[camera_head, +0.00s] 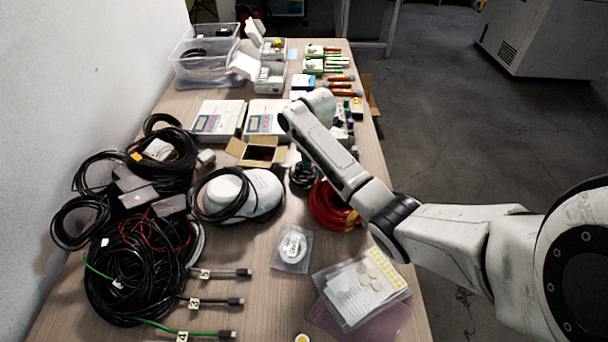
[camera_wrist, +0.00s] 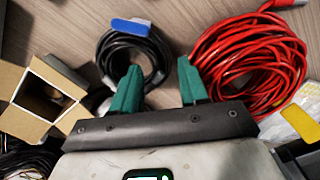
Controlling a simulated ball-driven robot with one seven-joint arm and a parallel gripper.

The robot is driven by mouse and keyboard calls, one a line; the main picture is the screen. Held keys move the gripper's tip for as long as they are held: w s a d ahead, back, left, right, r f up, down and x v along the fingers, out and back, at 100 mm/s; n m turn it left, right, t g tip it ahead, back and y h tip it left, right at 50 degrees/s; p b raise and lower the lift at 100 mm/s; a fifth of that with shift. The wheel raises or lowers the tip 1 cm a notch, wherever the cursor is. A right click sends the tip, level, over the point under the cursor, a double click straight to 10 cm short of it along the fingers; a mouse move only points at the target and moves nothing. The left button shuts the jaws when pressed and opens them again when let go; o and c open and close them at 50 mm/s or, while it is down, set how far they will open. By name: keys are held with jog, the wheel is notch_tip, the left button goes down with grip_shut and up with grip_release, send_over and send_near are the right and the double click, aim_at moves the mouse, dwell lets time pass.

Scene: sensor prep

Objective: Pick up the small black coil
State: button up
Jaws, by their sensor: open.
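The small black coil (camera_wrist: 106,56) lies on the wooden table in the wrist view, with a blue connector (camera_wrist: 131,27) across its top. It shows in the head view as a dark bundle (camera_head: 301,175) just left of the red coil. My gripper (camera_wrist: 158,82) is open, with its two green fingers apart and nothing held between them. In the wrist view the left finger overlaps the near part of the coil, and the right finger stands to the right of it. Whether the finger touches the coil cannot be told.
A red cable coil (camera_wrist: 225,50) lies close on the right, and an open cardboard box (camera_wrist: 45,92) on the left. In the head view, white domed devices (camera_head: 265,190) and large black cable bundles (camera_head: 130,270) lie farther left. A packaged item (camera_head: 292,247) lies nearer.

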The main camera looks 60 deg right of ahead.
aim_at(314, 175)
jog(key=shift+d+f, duration=0.1)
jog(key=shift+f, duration=1.9)
jog(key=shift+c, duration=0.2)
grip_shut()
